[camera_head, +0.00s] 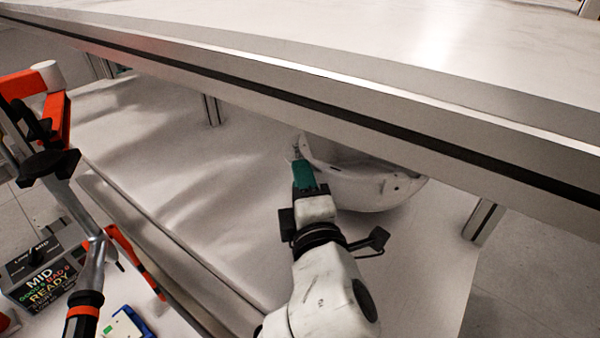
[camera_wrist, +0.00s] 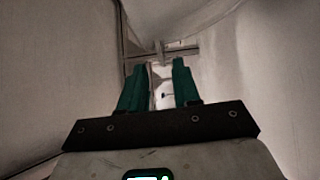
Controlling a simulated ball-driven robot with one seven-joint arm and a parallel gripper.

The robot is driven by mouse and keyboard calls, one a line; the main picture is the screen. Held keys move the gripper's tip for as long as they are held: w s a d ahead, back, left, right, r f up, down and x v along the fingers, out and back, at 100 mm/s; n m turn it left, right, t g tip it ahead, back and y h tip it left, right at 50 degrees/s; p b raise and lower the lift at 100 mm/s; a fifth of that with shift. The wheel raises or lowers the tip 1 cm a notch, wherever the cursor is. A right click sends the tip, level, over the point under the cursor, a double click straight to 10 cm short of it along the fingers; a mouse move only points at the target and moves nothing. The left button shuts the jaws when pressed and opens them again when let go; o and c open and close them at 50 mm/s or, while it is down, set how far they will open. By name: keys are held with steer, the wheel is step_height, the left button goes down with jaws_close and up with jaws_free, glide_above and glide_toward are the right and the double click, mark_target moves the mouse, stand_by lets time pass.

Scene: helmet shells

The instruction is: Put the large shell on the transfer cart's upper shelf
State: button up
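A white, bowl-like shell (camera_head: 372,186) rests under the big table's overhanging top, which hides its upper part. My gripper (camera_head: 300,150) reaches under that top to the shell's left rim. Its green fingers overlap the rim in the head view. In the wrist view my gripper (camera_wrist: 160,66) has its two green fingers apart, with a pale gap between them. Whether the shell's wall lies in that gap is unclear. Pale surfaces fill both sides of the wrist view. I cannot make out the transfer cart for certain.
The white table top (camera_head: 380,40) with its metal edge runs closely above my gripper. A broad white lower surface (camera_head: 170,150) is clear left of my arm. An orange-and-grey frame (camera_head: 55,110) and a labelled box (camera_head: 45,275) stand at the left.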

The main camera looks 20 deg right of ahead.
steer(key=s+a+b, duration=0.1)
steer(key=s, duration=0.8)
steer(key=shift+a, duration=0.15)
steer(key=shift+f, duration=0.1)
